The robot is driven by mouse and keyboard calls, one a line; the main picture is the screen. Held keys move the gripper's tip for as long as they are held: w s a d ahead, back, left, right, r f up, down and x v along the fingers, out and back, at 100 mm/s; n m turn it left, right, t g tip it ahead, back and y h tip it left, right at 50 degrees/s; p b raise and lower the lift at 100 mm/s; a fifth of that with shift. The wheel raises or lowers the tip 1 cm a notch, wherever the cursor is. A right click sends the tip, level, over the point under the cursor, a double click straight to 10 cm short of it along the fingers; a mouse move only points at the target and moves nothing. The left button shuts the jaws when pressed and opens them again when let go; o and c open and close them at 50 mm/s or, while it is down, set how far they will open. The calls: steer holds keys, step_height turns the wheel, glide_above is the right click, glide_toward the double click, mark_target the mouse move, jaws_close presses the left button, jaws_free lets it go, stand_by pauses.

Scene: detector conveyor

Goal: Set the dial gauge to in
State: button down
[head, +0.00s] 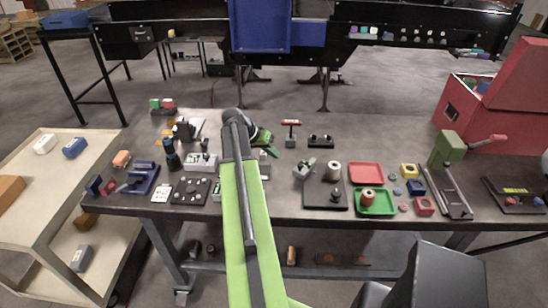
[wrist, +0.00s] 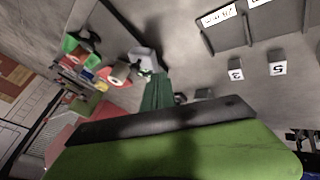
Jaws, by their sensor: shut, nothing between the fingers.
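I cannot pick out the dial gauge for certain among the small items on the dark workbench (head: 285,205). A dark upright device (head: 172,155) and a dark device on a pale base (head: 184,129) stand left of my arm, too small to read. My green arm reaches forward over the middle of the bench. My gripper (head: 262,138) shows only in part beyond the arm's end, low over the bench's middle, shut and empty. In the wrist view a lime-green part of mine with a dark bar fills the bottom and hides what lies behind it.
A red tray (head: 366,173) and a green tray (head: 377,209) lie right of my arm. A beige cart (head: 40,190) is at the left. Number blocks (wrist: 278,69) show in the wrist view.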

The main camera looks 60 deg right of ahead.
mark_target(295, 168)
steer(key=s+d+f+b, duration=0.1)
steer(key=s+f+b, duration=0.1)
steer(key=s+f, duration=0.1)
steer(key=s+d+f+b, duration=0.1)
steer(key=s, duration=0.1)
steer(key=shift+d+f, duration=0.3)
steer(key=shift+d, duration=0.05)
steer(key=shift+s+d, duration=0.1)
steer(key=shift+s, duration=0.55)
